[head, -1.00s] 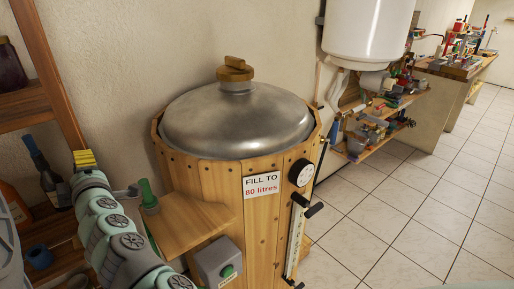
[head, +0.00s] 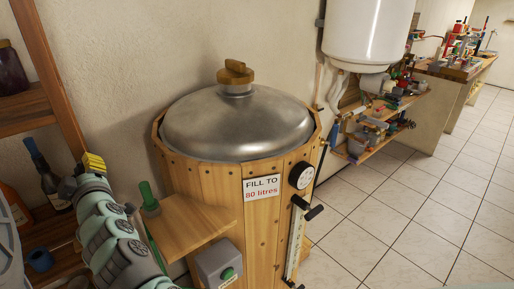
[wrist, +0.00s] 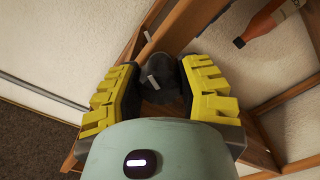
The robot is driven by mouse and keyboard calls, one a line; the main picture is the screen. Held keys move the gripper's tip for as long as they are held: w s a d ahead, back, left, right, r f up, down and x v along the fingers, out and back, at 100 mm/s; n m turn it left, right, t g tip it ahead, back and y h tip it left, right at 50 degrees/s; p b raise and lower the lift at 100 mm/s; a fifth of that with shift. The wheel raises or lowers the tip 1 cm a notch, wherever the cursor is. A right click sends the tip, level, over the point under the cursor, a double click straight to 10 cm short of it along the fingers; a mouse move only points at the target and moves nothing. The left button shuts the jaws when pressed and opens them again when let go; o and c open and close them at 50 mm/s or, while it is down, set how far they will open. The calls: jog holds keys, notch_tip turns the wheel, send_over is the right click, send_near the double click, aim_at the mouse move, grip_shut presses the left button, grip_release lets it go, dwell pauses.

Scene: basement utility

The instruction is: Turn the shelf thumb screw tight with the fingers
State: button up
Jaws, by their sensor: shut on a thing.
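The shelf thumb screw (wrist: 165,78) is a dark, rounded knob with a light mark on it. In the wrist view it sits between the two yellow ridged fingers of my gripper (wrist: 165,92), which are shut on it. It stands against the wooden shelf frame (wrist: 160,25). In the head view my gripper (head: 93,162) shows as yellow finger pads beside the shelf upright (head: 55,80). The screw is hidden there.
A wooden barrel (head: 215,185) with a metal lid (head: 235,122) stands right of my arm. Bottles (head: 45,175) stand on the shelves close to my gripper. Tiled floor (head: 400,220) is clear at the right.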

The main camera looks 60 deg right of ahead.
jog(key=shift+s+d+f, duration=0.1)
jog(key=shift+d+f, duration=0.1)
jog(key=shift+f, duration=0.15)
jog(key=o, duration=1.2)
jog(key=shift+r, duration=0.2)
jog(key=shift+a, duration=0.1)
jog(key=v, duration=1.2)
jog(key=shift+o, duration=0.4)
